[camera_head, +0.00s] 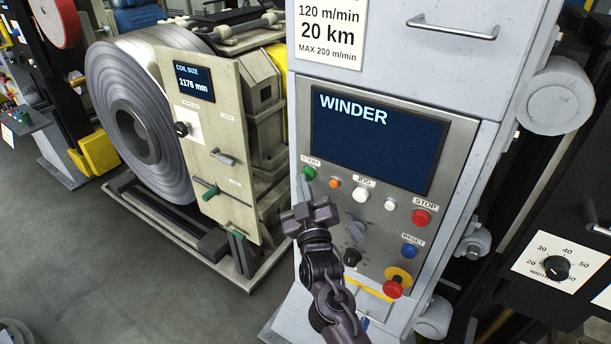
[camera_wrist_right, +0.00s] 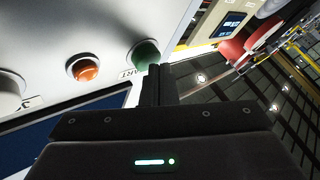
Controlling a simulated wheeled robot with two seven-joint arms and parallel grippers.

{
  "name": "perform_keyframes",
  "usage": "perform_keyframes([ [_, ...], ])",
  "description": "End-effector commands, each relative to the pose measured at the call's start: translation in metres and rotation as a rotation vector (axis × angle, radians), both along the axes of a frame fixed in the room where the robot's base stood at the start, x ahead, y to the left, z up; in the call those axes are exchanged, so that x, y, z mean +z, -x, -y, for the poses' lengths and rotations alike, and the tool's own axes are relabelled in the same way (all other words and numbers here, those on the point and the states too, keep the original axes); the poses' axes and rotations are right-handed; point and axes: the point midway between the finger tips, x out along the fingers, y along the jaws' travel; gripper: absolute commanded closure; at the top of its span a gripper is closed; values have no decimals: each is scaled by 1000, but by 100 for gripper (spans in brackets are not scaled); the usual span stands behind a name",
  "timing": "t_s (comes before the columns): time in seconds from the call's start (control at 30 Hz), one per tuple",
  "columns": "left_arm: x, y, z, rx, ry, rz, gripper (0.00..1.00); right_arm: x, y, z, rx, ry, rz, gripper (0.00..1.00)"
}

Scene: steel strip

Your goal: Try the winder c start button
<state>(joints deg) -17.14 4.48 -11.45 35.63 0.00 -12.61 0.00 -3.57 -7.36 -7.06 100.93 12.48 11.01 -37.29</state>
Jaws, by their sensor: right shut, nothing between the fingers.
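The winder panel's screen (camera_head: 375,140) reads WINDER; no letter C shows on it. The green START button (camera_head: 309,173) is at the panel's upper left, under a START label. It also shows in the right wrist view (camera_wrist_right: 146,54). My right gripper (camera_head: 305,187) is shut and empty, its fingertips right at the green button's lower edge. In the right wrist view the closed fingers (camera_wrist_right: 159,84) reach to the button's edge; I cannot tell whether they touch it. My left gripper is not in view.
An orange button (camera_head: 334,183), a white JOG button (camera_head: 360,195), a red STOP button (camera_head: 421,217), a blue RESET button (camera_head: 409,251) and a red emergency stop (camera_head: 393,289) share the panel. A steel coil (camera_head: 105,75) stands at the left.

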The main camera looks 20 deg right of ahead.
Motion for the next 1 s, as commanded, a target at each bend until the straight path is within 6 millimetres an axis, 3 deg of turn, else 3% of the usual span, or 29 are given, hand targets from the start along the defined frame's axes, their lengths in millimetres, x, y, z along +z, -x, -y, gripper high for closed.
perform_keyframes([
  [1.0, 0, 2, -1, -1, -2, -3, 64, 0, -6, 8, -2, 0, 1, 100],
])
